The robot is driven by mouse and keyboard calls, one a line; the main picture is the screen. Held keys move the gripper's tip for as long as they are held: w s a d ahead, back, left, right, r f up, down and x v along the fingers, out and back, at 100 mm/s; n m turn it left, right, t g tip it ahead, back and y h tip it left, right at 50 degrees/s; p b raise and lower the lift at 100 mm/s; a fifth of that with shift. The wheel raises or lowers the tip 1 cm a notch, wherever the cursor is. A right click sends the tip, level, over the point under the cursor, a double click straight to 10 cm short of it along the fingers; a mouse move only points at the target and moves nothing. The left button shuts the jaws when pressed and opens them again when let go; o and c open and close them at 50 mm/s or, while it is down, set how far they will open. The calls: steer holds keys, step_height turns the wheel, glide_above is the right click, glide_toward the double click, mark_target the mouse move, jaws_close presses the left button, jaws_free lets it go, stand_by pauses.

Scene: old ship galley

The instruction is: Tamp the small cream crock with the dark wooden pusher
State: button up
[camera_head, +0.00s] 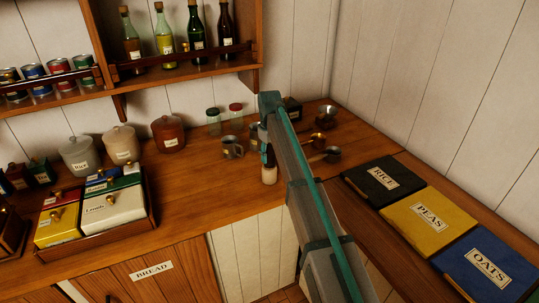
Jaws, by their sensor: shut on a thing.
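My arm reaches in from the lower right, and my gripper (266,146) points down over the counter near its front edge, partly hidden by the arm. It is shut on a small dark thing, which looks like the dark wooden pusher (268,158); little of it shows. Directly below is a small cream cylinder (269,176), which looks like the small cream crock, standing on the counter. I cannot tell whether the pusher is inside the crock's mouth or just above it.
Metal mugs (232,147) and two jars (213,122) stand left of the arm; copper and metal pots (324,118) stand right. Lidded crocks (121,144) and a tray of tins (150,217) are left. Labelled boxes (441,218) lie right. Counter between crocks and mugs is clear.

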mark_target(270, 146)
steer(key=shift+r, duration=0.15)
steer(key=shift+r+p, duration=1.9)
steer(key=shift+r, duration=1.5)
